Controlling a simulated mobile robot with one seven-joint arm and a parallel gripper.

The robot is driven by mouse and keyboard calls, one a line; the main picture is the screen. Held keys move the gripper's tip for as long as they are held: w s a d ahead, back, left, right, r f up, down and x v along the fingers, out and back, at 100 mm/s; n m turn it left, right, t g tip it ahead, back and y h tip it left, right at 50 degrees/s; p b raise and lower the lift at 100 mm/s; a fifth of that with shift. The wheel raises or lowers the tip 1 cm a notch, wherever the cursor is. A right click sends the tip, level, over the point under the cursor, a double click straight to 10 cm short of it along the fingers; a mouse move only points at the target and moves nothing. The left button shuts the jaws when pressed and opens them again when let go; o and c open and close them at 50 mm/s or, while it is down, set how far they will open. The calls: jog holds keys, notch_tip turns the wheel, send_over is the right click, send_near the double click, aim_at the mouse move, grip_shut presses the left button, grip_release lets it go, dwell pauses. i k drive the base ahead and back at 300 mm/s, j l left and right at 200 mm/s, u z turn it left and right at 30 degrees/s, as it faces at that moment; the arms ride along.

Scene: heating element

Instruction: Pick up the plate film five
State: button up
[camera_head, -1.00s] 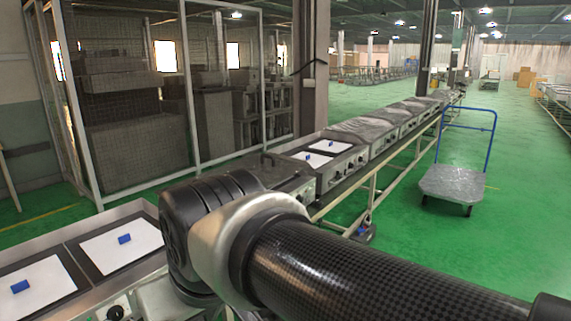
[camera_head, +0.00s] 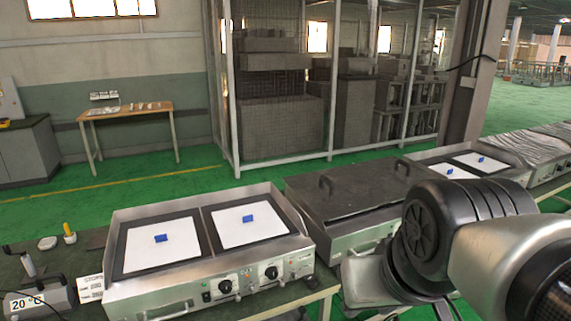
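White film sheets with blue tabs lie on dark plates of steel heating units. The nearest unit (camera_head: 150,290) carries a left film (camera_head: 155,255) and a right film (camera_head: 262,234), side by side and flat. Two more films, a nearer one (camera_head: 450,172) and a farther one (camera_head: 490,166), lie on a unit farther along the line at right. No number shows on any film, so I cannot tell which is five. My arm (camera_head: 500,240) fills the lower right. My gripper is not in view.
A closed dark-lidded unit (camera_head: 340,195) stands beside the nearest unit. A device showing 20 °C (camera_head: 35,300), a yellow-handled tool (camera_head: 69,234) and a small labelled stand (camera_head: 90,287) are at lower left. A wooden table (camera_head: 130,112) and wire cage (camera_head: 330,90) stand behind open green floor.

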aim_at(450, 172)
jog(key=i+l+z, duration=0.25)
jog(key=l+z, duration=0.2)
jog(key=i+l+z, duration=0.3)
jog(key=l+z, duration=0.15)
jog(key=l, duration=0.15)
jog(key=i+l+z, duration=0.7)
jog(key=z, duration=0.2)
jog(key=i+z, duration=0.3)
jog(key=i, duration=1.3)
jog(key=i+u, duration=0.65)
jog(key=u, duration=0.2)
jog(key=i+l+u, duration=0.15)
jog(key=i+u, duration=0.25)
jog(key=i+j+u, duration=0.1)
jog(key=i+u, duration=0.15)
jog(key=u, duration=0.15)
jog(key=i+u, duration=0.55)
jog(key=u, duration=0.2)
